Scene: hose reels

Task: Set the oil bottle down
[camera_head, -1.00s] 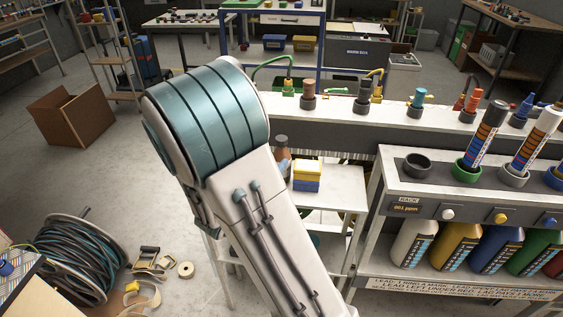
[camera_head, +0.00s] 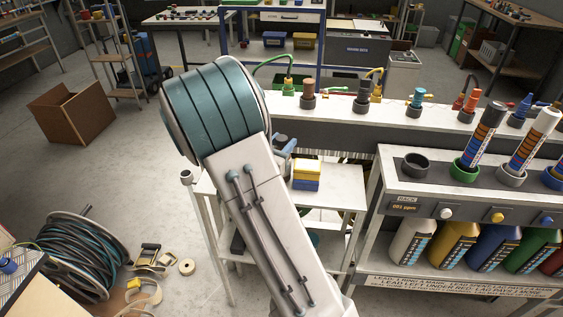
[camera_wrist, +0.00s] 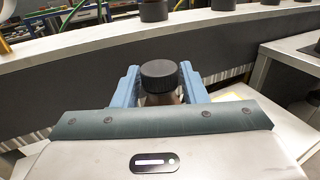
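The oil bottle (camera_wrist: 160,78) shows in the wrist view as a ribbed black cap over a brownish body, upright between the two blue fingers of my gripper (camera_wrist: 160,98). The fingers sit close on either side of the body and look shut on it. In the head view the bottle's dark cap (camera_head: 280,138) shows just right of my forearm, with a blue finger of my gripper (camera_head: 289,146) beside it. My forearm and the finger hide most of the bottle there. I cannot tell whether its base touches the white side table (camera_head: 342,185).
A yellow and blue box (camera_head: 306,174) stands on the side table, close right of my gripper. A long ledge with hose fittings (camera_head: 400,116) runs behind. A rack of bottles (camera_head: 462,205) stands right. A hose reel (camera_head: 82,258) lies on the floor at left.

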